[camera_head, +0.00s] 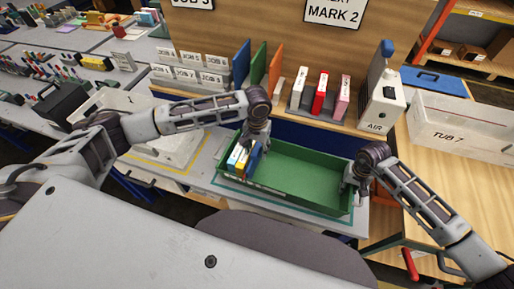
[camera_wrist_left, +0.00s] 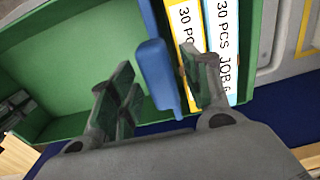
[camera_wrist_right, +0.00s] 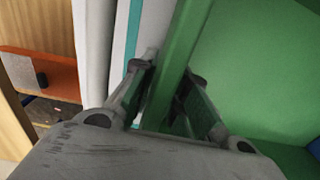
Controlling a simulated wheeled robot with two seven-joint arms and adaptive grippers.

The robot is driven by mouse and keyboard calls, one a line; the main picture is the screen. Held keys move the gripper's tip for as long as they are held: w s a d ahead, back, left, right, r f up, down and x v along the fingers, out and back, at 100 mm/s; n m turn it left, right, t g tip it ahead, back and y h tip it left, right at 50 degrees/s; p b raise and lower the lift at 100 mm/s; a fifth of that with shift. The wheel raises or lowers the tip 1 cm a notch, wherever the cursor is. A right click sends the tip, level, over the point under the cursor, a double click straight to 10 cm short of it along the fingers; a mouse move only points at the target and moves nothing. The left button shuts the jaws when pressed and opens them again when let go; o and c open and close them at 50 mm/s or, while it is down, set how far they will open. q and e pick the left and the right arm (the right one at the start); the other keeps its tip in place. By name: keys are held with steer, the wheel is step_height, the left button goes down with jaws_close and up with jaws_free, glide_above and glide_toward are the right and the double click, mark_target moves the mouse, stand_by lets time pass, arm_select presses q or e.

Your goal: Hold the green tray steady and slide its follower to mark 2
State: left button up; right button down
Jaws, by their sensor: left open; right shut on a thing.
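The green tray (camera_head: 310,172) sits on the bench in front of me. Yellow and white labelled boxes (camera_head: 237,161) stand at its left end, with the blue follower (camera_head: 254,160) against their right side. My left gripper (camera_head: 257,142) is over the follower. In the left wrist view its open fingers (camera_wrist_left: 158,72) stand either side of the blue follower (camera_wrist_left: 163,82), one finger close to the boxes. My right gripper (camera_head: 350,186) is at the tray's right end. In the right wrist view its fingers (camera_wrist_right: 168,82) are shut on the green tray wall (camera_wrist_right: 180,45).
A sign reading MARK 2 (camera_head: 335,11) hangs on the back panel. Several upright binders (camera_head: 320,92) and a box labelled AIR (camera_head: 382,100) stand behind the tray. A white TUB 7 (camera_head: 460,128) is at right. The tray floor right of the follower is empty.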

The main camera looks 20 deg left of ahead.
arm_select(q)
jaws_close()
steer(key=shift+a, duration=1.4)
arm_select(e)
steer(key=shift+d, duration=0.1)
arm_select(q)
jaws_free()
steer(key=shift+d, duration=0.1)
step_height(320, 180, up, 12)
